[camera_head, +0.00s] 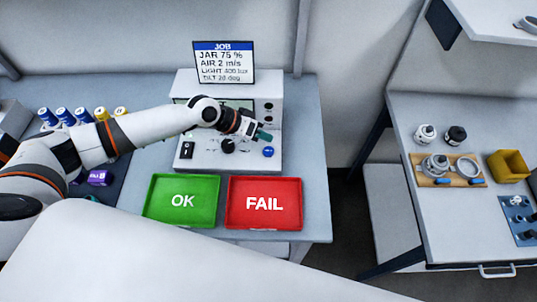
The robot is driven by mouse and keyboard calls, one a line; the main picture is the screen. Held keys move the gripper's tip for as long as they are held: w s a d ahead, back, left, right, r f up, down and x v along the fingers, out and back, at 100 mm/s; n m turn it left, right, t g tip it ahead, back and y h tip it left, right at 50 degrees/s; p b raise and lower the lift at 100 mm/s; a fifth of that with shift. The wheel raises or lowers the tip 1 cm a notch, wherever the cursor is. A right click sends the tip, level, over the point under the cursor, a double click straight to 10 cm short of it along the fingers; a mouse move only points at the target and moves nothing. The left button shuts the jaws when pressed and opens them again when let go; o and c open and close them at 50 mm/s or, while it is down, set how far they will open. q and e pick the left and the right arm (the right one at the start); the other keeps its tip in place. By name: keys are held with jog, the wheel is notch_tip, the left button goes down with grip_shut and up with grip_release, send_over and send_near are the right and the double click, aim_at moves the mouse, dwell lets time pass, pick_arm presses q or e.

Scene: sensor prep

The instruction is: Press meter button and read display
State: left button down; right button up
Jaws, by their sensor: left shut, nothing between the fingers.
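A grey-white meter box (272,87) stands at the back of the table with a sloping control panel (208,153) in front. The panel carries a black switch (187,150), a black knob (228,146) and a round blue button (268,152). My left arm reaches across the meter's face and hides most of its dark display. My left gripper (264,136) has teal fingertips, is shut and empty, and is just above the blue button; I cannot tell whether it touches anything. My right gripper is not in view.
A JOB sign (224,62) stands above the meter. A green OK tray (160,200) and a red FAIL tray (290,207) lie in front. Blue and yellow cylinders (62,117) and a purple item (99,178) are at left. A second table (410,112) stands right, across a gap.

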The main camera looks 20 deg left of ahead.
aim_at(264, 151)
pick_arm(q)
notch_tip(264, 151, down, 4)
jog(key=shift+r+b, duration=0.2)
jog(key=shift+b, duration=0.75)
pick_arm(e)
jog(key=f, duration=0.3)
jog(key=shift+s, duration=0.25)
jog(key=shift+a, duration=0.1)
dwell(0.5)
pick_arm(q)
jog(key=shift+f, duration=0.35)
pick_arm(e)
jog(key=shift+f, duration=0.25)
pick_arm(q)
jog(key=shift+f+b, duration=0.55)
jog(key=shift+b, duration=0.05)
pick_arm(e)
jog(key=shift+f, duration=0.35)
pick_arm(q)
jog(key=shift+r, duration=0.1)
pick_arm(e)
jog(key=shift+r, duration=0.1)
pick_arm(q)
jog(key=shift+r+p, duration=0.75)
jog(key=shift+r, duration=0.05)
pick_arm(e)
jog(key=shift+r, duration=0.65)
